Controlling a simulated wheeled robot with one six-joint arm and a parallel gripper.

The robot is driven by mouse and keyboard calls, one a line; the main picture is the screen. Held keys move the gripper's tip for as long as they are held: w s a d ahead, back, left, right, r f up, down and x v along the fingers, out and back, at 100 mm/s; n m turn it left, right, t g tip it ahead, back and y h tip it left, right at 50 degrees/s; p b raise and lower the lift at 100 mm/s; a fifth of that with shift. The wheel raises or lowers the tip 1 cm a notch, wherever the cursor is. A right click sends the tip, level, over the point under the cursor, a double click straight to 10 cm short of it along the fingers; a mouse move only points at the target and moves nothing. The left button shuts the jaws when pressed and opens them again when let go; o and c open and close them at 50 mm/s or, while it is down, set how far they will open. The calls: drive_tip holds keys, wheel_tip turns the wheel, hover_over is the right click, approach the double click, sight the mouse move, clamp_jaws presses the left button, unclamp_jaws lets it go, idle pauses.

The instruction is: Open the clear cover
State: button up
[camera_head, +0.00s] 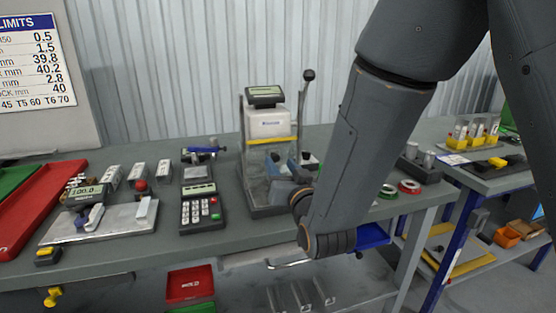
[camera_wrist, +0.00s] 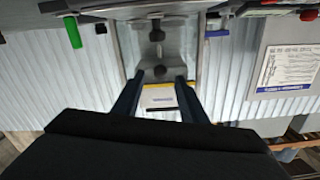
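The clear cover (camera_head: 256,162) is a see-through panel on the front of a bench press, below the yellow stripe. It looks down and closed, though its edges are hard to make out. The press (camera_head: 270,126) has a white head, a small display on top and a black-knobbed lever at its right. My gripper (camera_head: 287,165) is in front of the press at cover height, partly hidden by my arm. In the wrist view my gripper (camera_wrist: 160,77) has its two dark fingers apart, with the press's white, yellow-edged head (camera_wrist: 158,99) seen beyond them. I cannot tell whether the fingers touch the cover.
A keypad unit (camera_head: 200,207) and a grey plate with a gauge display (camera_head: 100,222) lie left of the press. Green and red rings (camera_head: 408,187) lie to the right. Corrugated wall stands behind.

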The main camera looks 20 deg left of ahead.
sight(276, 158)
drive_tip(key=shift+x, duration=1.65)
clamp_jaws()
